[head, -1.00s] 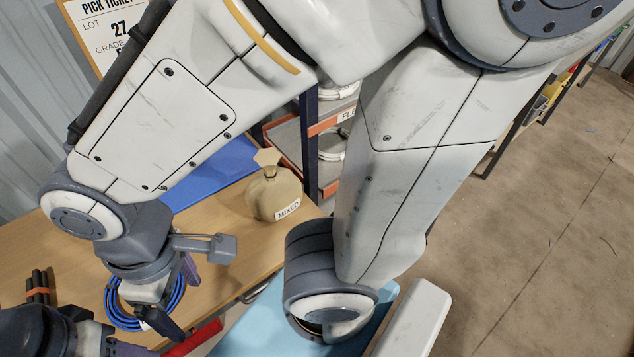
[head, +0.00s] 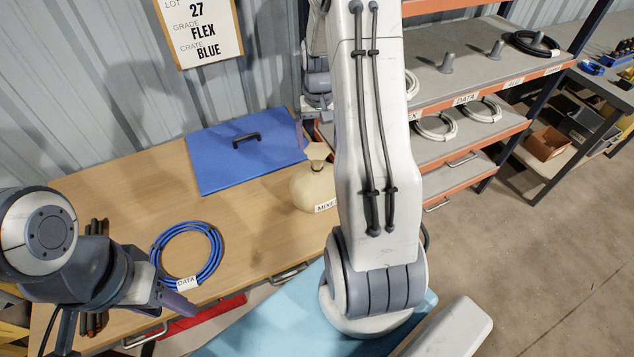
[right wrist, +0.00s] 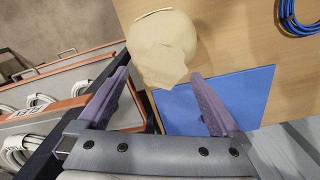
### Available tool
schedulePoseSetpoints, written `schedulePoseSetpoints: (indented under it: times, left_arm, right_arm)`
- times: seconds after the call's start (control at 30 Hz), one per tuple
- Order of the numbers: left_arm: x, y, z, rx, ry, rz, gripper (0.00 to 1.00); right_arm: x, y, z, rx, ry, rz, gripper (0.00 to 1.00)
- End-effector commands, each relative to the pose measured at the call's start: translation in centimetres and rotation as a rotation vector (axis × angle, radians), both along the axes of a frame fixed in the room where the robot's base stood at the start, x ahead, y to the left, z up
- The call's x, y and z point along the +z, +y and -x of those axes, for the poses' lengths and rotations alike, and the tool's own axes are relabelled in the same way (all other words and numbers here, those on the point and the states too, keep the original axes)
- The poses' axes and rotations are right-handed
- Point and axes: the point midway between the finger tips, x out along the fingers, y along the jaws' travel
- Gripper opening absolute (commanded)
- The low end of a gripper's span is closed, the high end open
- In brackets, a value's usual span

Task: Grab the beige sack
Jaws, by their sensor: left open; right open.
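The beige sack (head: 314,188), tied at the neck and labelled MIXED, stands on the wooden table, partly hidden by my right arm in the head view. In the right wrist view the sack (right wrist: 162,45) lies just beyond the fingertips of my right gripper (right wrist: 162,80), which is open with nothing held. Its purple fingers point toward the sack, one on either side of its near part. I cannot tell whether they touch it. My left gripper (head: 168,290) is open and empty at the table's front left, near the blue cable coil.
A blue panel with a black handle (head: 220,165) lies behind the sack. A blue cable coil (head: 160,250) tagged DATA lies to its left. An orange-edged shelf rack (head: 470,75) with cable coils stands at right. The wooden table (head: 250,225) is bare between coil and sack.

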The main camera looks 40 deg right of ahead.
Motion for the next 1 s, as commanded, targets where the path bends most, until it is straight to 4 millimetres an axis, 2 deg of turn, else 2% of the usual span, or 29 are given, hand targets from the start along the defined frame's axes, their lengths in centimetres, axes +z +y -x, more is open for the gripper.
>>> schedulePoseSetpoints:
  times: [0.2,0.47,0.63,0.73,1.0]
  left_arm:
    - [1.0,0.0,0.0,0.000,0.000,0.000,0.50]
    - [1.8,0.0,0.0,0.000,0.000,0.000,0.50]
    - [3.3,0.0,0.0,-0.002,0.000,0.000,0.50]
    - [3.5,0.0,0.0,-0.003,0.000,0.000,0.50]
    - [3.6,0.0,0.0,-0.004,0.000,0.000,0.50]
  right_arm:
    - [-3.3,0.0,0.1,-0.001,0.004,-0.003,1.00]
    - [-5.1,0.2,0.1,0.000,0.003,-0.002,1.00]
    - [-7.3,0.5,0.1,-0.001,0.005,-0.003,1.00]
    - [-8.6,0.4,0.0,-0.001,0.003,-0.002,1.00]
    - [-9.7,0.4,-0.1,-0.001,0.000,0.000,1.00]
